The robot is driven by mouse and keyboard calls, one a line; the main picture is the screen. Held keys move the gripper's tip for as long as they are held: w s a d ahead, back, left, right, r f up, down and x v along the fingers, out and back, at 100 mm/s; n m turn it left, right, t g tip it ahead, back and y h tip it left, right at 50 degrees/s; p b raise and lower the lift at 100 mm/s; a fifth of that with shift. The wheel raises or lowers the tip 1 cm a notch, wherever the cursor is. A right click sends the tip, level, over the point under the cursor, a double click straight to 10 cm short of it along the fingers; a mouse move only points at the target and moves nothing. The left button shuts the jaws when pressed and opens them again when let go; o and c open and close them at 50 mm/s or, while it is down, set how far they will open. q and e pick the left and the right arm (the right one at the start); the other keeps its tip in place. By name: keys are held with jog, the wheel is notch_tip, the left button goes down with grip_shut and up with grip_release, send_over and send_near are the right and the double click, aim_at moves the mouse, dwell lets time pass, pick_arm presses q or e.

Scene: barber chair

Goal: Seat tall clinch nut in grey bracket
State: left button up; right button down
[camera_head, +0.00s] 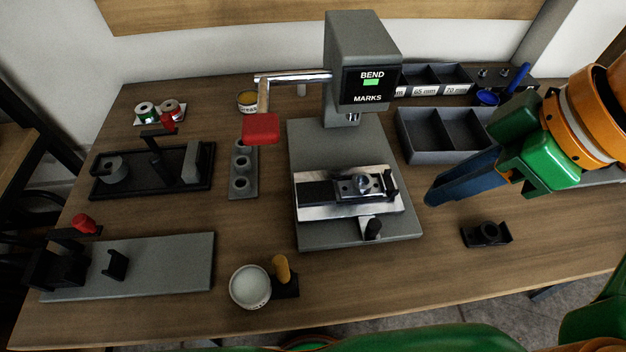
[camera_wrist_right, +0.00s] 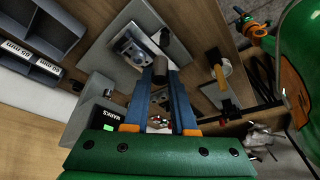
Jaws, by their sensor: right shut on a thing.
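The grey bracket (camera_head: 347,190) lies in the metal fixture on the press base, with a round shiny part (camera_head: 362,183) at its right end. It also shows in the right wrist view (camera_wrist_right: 130,46). My right gripper (camera_head: 432,197) is above the table, to the right of the fixture and apart from it. In the right wrist view its blue fingers (camera_wrist_right: 160,74) are shut on a small grey piece (camera_wrist_right: 160,68), which I take to be the tall clinch nut; it is mostly hidden by the fingers. My left gripper is not in view.
The press head (camera_head: 362,60) rises behind the fixture, its red-ended lever (camera_head: 261,128) reaching left. A black knob (camera_head: 373,228) stands at the fixture's front. Grey bins (camera_head: 440,157) are behind my right gripper, a small black holder (camera_head: 487,235) in front. A bowl (camera_head: 250,287) stands front left.

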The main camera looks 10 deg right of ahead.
jog(key=w+a+f, duration=0.1)
jog(key=w+f, duration=0.2)
jog(key=w, duration=0.1)
jog(key=w+a+f, duration=0.2)
jog(key=w+f, duration=0.1)
jog(key=w+a+f, duration=0.1)
jog(key=w+f, duration=0.3)
jog(key=shift+w+a+b, duration=0.25)
jog(key=shift+w+b, duration=0.05)
jog(key=shift+w, duration=0.05)
notch_tip(320, 180, down, 3)
jog(key=shift+w, duration=0.1)
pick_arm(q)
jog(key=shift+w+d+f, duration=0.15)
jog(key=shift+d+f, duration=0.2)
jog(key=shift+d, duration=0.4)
pick_arm(e)
jog(key=c, duration=0.7)
grip_release()
jog(key=shift+f, duration=0.1)
jog(key=shift+c, duration=0.2)
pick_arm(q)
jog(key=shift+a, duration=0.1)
